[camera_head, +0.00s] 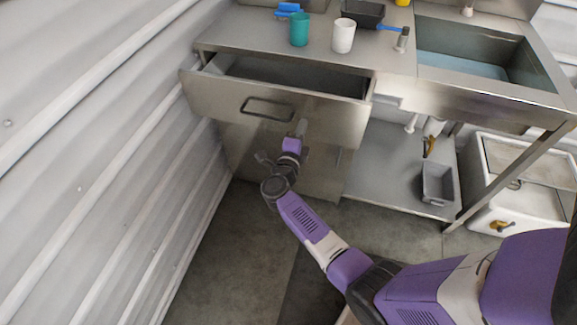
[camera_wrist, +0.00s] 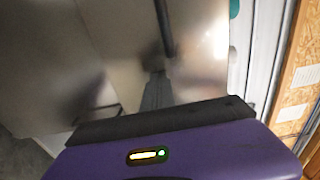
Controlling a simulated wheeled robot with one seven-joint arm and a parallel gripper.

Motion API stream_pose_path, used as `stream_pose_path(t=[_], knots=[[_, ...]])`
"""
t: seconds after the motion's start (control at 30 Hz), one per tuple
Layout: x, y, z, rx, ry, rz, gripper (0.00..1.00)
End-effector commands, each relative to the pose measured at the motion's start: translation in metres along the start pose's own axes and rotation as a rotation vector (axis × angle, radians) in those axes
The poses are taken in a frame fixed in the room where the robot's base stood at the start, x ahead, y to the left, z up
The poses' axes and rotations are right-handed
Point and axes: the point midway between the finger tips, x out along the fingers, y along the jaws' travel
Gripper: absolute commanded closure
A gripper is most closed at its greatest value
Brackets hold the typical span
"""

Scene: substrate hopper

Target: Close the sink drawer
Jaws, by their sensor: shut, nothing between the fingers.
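The sink drawer (camera_head: 330,113) is pulled open below the left part of the steel counter (camera_head: 240,40). Its steel front has a dark bar handle (camera_head: 267,108), and a gap shows its inside behind the front. My gripper (camera_head: 302,127) is at the lower middle of the drawer front, right of and below the handle. In the wrist view my shut, empty fingers (camera_wrist: 157,88) point at the steel front, very near or touching it; I cannot tell which. The handle (camera_wrist: 165,28) runs as a dark bar just beyond the fingertips there.
A teal cup (camera_head: 299,30), a white cup (camera_head: 343,36) and a dark tray (camera_head: 363,13) stand on the counter. The sink basin (camera_head: 460,62) is at right. A grey bin (camera_head: 437,184) sits on the lower shelf. A corrugated wall (camera_head: 90,130) is close at left.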

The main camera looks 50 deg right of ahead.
Motion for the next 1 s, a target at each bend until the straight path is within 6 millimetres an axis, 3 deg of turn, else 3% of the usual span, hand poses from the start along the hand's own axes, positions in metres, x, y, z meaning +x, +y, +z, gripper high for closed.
stream_pose_path(t=[0.03,0.2,0.4,0.63,1.0], knots=[[0.019,0.004,-0.001,0.002,0.007,-0.001,1.00],[0.068,0.005,-0.001,0.003,0.005,0.000,1.00],[0.108,0.003,0.000,0.002,0.002,0.000,1.00],[0.130,0.001,0.000,0.000,0.000,0.000,1.00],[0.137,-0.003,0.000,0.003,0.000,-0.001,1.00]])
